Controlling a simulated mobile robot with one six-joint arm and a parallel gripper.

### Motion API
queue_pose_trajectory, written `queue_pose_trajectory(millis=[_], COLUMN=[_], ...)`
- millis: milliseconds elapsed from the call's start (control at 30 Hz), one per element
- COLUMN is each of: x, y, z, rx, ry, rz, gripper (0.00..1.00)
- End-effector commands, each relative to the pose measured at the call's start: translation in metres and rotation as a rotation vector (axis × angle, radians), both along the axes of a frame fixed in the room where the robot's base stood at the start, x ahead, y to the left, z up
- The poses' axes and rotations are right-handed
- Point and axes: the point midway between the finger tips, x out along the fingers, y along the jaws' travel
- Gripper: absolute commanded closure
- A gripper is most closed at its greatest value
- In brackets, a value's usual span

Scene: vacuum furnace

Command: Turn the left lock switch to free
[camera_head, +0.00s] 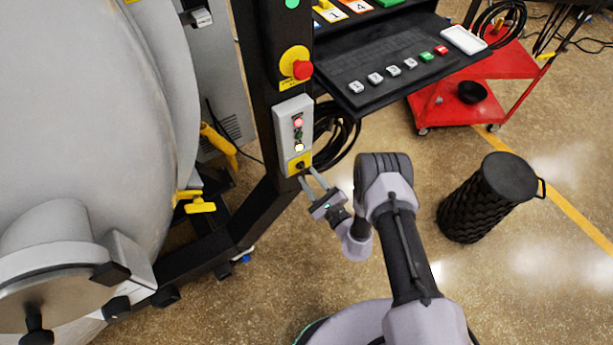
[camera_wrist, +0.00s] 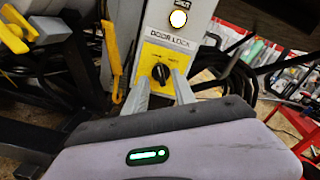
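The lock switch is a black rotary knob (camera_wrist: 160,73) on a yellow plate marked DOOR LOCK (camera_wrist: 171,52). In the wrist view its grip looks roughly upright; the small position labels are too blurred to read. In the head view the yellow plate (camera_head: 293,164) is at the bottom of a grey control box on the black post. My gripper (camera_head: 307,173) is open, its two fingers apart and pointing at the plate. In the wrist view the fingertips (camera_wrist: 163,82) are either side of the knob's lower part; I cannot tell whether they touch it.
The grey control box (camera_head: 284,112) has red, green and white lights. A red emergency button (camera_head: 302,70) sits above it. A black shelf (camera_head: 384,76) with numbered buttons juts out to the right. Black cables (camera_head: 341,130) hang behind the post. The large furnace vessel (camera_head: 95,110) fills the left.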

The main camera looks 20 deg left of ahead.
Motion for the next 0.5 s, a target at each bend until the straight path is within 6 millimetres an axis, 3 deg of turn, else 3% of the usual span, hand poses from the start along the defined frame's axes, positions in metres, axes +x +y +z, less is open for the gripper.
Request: queue_pose_trajectory(millis=[200,467,500], x=[0.014,0.015,0.015], y=[0.016,0.017,0.017], z=[0.0,0.001,0.001], rx=[0.0,0.0,0.0], ry=[0.0,0.001,0.001], rz=[0.0,0.0,0.0], gripper=[0.68,0.68,0.76])
